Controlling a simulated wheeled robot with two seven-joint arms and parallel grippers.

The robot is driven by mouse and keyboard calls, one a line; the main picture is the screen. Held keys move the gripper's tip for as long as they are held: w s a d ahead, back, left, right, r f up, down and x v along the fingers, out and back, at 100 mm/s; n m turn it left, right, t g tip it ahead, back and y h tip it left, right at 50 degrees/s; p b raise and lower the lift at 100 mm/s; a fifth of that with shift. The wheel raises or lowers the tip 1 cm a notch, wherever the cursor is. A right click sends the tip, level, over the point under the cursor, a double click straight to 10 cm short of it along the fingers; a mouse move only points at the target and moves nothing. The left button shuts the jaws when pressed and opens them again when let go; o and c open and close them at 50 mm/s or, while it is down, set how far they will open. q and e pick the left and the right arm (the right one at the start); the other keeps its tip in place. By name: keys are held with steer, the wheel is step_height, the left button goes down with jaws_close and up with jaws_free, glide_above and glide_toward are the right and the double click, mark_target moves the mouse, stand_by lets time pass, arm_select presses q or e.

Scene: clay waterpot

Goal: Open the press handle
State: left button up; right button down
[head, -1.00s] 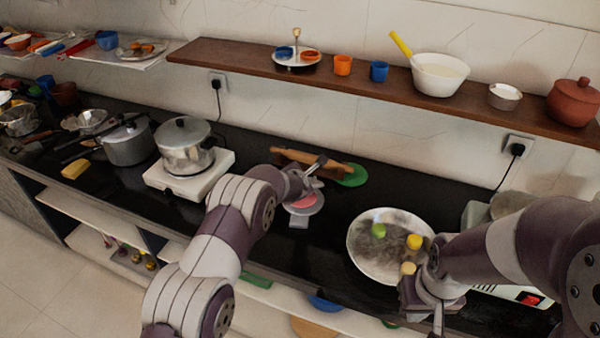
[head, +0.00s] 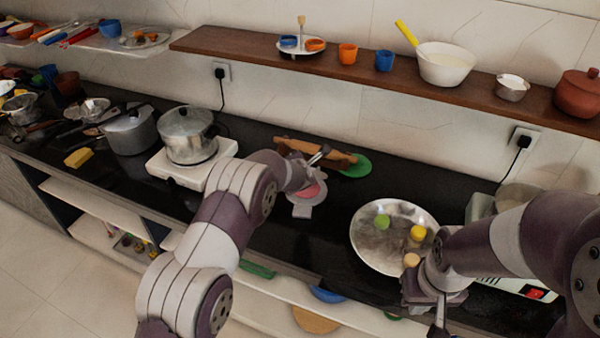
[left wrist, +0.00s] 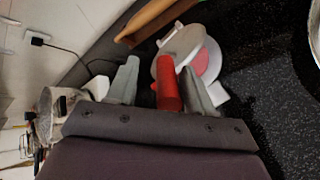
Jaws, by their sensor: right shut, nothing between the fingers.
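The press (head: 301,210) lies on the black counter, with pale round plates and a pink disc; in the left wrist view the pale plates (left wrist: 186,42) lie just beyond my fingers. Its red handle (left wrist: 168,85) points back between the two fingers of my left gripper (left wrist: 160,68), nearer the right finger. A gap shows at the left finger, so the gripper looks open around the handle. In the head view my left gripper (head: 319,157) is small and partly hidden by its wrist. My right gripper (head: 438,318) is shut and empty at the counter's front edge.
A rolling pin (head: 300,148) and a green disc (head: 357,166) lie behind the press. A steel plate (head: 372,256) with small coloured balls lies to its right. A pot (head: 188,140) stands on a white stove (head: 160,168) to the left. A shelf (head: 280,66) runs above.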

arm_select(q)
steer(key=b+v, duration=0.3)
steer(key=v, duration=0.7)
steer(key=shift+s+r, duration=0.15)
steer(key=shift+s, duration=0.25)
